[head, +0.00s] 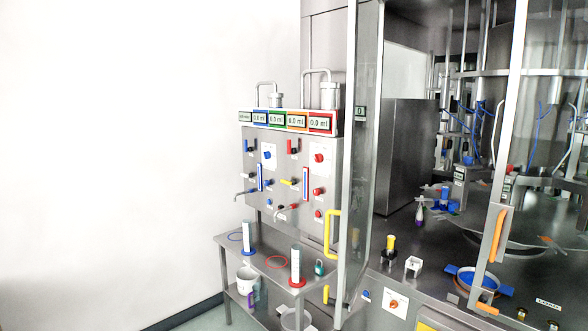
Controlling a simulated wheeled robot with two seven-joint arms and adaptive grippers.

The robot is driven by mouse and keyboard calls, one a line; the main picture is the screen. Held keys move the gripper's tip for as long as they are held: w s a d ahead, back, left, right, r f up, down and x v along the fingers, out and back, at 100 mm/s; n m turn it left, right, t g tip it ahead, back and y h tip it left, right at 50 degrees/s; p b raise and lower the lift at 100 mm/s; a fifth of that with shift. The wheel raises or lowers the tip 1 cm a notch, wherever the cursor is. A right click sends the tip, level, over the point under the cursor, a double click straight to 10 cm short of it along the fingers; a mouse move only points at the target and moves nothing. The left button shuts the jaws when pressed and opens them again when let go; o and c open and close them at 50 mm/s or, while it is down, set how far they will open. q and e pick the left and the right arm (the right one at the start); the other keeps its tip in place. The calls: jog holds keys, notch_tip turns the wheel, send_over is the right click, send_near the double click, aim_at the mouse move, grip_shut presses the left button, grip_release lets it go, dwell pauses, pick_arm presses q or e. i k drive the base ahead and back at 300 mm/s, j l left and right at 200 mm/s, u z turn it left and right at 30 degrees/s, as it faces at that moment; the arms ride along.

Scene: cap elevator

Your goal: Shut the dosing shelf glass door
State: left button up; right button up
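A tall glass door (362,150) in a metal frame stands between the dosing shelf and the machine cabinet, seen at a steep angle. It appears swung open, with the cabinet opening uncovered to its right. A yellow handle (332,236) sits on its left side, low down. The dosing shelf (256,243) is to the left, with a steel panel of valves and small displays (290,120) above it. I cannot tell where the door's hinge is. Neither of my grippers shows in the head view.
Two measuring cylinders, one on a blue base (248,236) and one on a red base (296,266), stand on the shelf. A white bucket (246,279) is below. Another framed panel with an orange handle (498,235) is at right. The left is bare wall.

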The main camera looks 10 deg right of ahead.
aim_at(347, 214)
jog(key=i+u, duration=0.5)
jog(key=i+l+u, duration=0.15)
jog(key=i+u, duration=0.35)
jog(key=i, duration=0.25)
jog(key=i+j+z, duration=0.3)
jog(key=i+z, duration=0.15)
jog(key=j+z, duration=0.2)
jog(key=z, duration=0.25)
jog(key=j+z, duration=0.25)
jog(key=z, duration=0.25)
jog(key=j+z, duration=0.25)
jog(key=z, duration=0.2)
jog(key=j+z, duration=0.2)
jog(key=z, duration=0.25)
jog(key=k+j+z, duration=0.15)
jog(key=z, duration=0.3)
